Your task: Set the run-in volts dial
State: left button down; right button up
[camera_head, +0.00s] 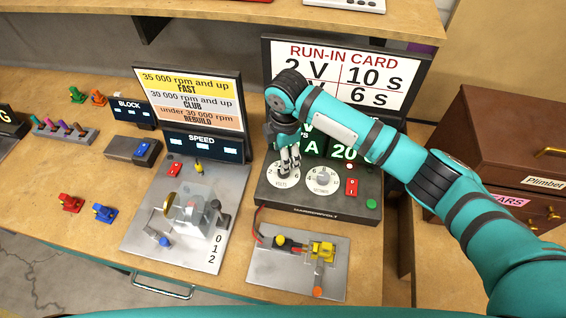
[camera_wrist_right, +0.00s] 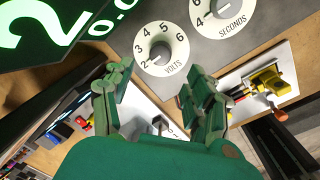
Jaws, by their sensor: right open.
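The power unit (camera_head: 268,205) has a white volts dial (camera_head: 283,173) with a grey knob. In the right wrist view the volts dial (camera_wrist_right: 161,50) is numbered 2 to 6, and its knob mark seems to point near 2. My right gripper (camera_head: 288,160) is over the volts dial and partly covers it in the head view. In the wrist view the right gripper (camera_wrist_right: 162,88) is open, its fingers apart with nothing between them, and the dial lies beyond the fingertips. The run-in card (camera_head: 345,54) reads "2 V 10 S" on top; its lower row is partly hidden by my arm.
A seconds dial (camera_head: 322,179), red switch (camera_head: 352,187) and green button (camera_head: 371,203) are right of the volts dial. A green display (camera_head: 312,148) stands behind. A metal plate with a motor (camera_head: 321,250) lies in front; the speed rig (camera_head: 190,210) stands left.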

notch_tip(320, 180, up, 5)
jog(key=shift+s, duration=0.15)
dwell(0.6)
